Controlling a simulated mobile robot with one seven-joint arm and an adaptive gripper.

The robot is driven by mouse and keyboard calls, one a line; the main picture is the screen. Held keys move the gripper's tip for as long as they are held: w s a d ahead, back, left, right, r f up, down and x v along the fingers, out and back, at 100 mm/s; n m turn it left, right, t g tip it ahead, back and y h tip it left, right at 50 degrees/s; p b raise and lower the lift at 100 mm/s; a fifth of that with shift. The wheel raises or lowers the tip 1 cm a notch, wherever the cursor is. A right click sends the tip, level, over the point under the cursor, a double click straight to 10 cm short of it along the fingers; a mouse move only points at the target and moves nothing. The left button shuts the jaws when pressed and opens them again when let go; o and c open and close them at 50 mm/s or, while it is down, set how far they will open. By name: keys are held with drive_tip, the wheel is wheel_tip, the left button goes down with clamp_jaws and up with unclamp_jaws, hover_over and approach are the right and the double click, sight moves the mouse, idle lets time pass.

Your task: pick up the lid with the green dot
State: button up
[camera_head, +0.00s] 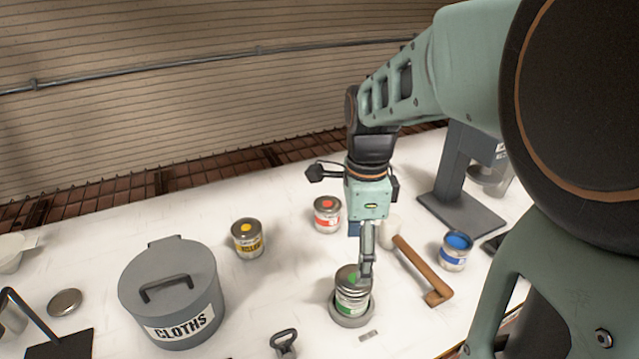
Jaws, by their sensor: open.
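The lid with the green dot (346,276) sits on top of a can with a green label (351,301). The can stands upright in a round grey holder (351,318) on the white table. My gripper (367,272) points down right at the lid's right side, its fingers overlapping the lid in the picture. The gripper is open. The fingers hide part of the lid's right edge, and I cannot tell whether they touch it.
Cans with yellow (247,239), red (327,214) and blue (455,250) dots stand around. A mallet (424,271) lies close to the right of my gripper. A grey CLOTHS bin (172,300) stands left, a loose lid (65,302) beyond it. A grey stand (459,205) is at back right.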

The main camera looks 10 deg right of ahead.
sight(354, 279)
drive_tip(key=shift+w+f+p, duration=0.15)
drive_tip(key=shift+f, duration=1.65)
drive_tip(key=shift+w+f+p, duration=0.15)
drive_tip(key=shift+f, duration=1.6)
drive_tip(key=shift+c, duration=0.5)
drive_tip(key=c, duration=0.8)
